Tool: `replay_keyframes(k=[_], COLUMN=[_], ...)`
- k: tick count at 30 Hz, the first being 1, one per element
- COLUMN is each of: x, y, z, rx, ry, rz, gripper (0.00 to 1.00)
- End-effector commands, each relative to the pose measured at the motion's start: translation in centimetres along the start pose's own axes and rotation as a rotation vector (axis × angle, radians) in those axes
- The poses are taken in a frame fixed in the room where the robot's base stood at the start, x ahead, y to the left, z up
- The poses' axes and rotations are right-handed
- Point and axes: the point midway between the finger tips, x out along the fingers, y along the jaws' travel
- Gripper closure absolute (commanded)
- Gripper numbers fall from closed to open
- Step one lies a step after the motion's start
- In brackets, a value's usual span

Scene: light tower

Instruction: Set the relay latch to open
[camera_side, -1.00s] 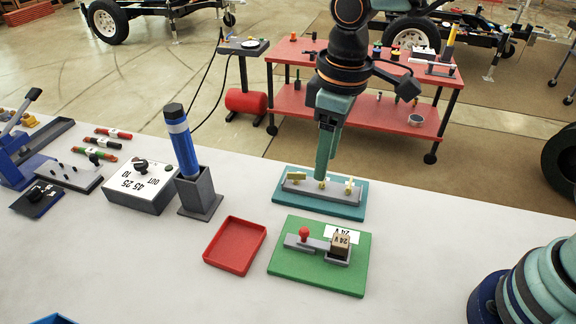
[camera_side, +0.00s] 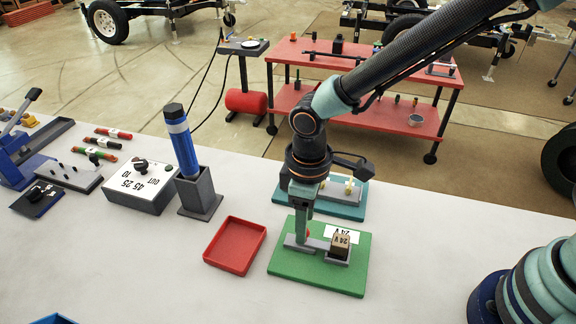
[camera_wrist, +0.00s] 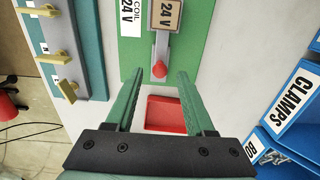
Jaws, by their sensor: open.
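The relay latch is a green board (camera_side: 318,281) with a grey lever, a red knob and a tan block marked 24 V (camera_side: 341,244). In the wrist view the red knob (camera_wrist: 159,70) sits at the end of the grey lever (camera_wrist: 161,46), and the block (camera_wrist: 166,14) is beyond it. My gripper (camera_side: 301,237) is low over the left part of the board. In the wrist view its two green fingers (camera_wrist: 160,77) are apart, with the knob between their tips. In the side view my fingers mostly hide the knob. Contact with it cannot be told.
A teal board (camera_side: 345,208) with brass switches stands just behind the green board. An empty red tray (camera_side: 235,246) lies to its left. Further left are a grey holder (camera_side: 200,194) with a blue cylinder and a white dial box (camera_side: 140,186).

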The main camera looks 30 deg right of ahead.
Motion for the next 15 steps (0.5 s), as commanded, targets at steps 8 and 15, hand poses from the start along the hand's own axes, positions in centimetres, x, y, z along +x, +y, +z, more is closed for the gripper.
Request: replay_keyframes(k=[8,15], x=[1.42,1.39], y=[0.00,0.01], z=[0.02,0.01], rx=[0.000,0.000], ry=[0.000,0.001], rz=[0.000,0.000], gripper=[0.46,0.61])
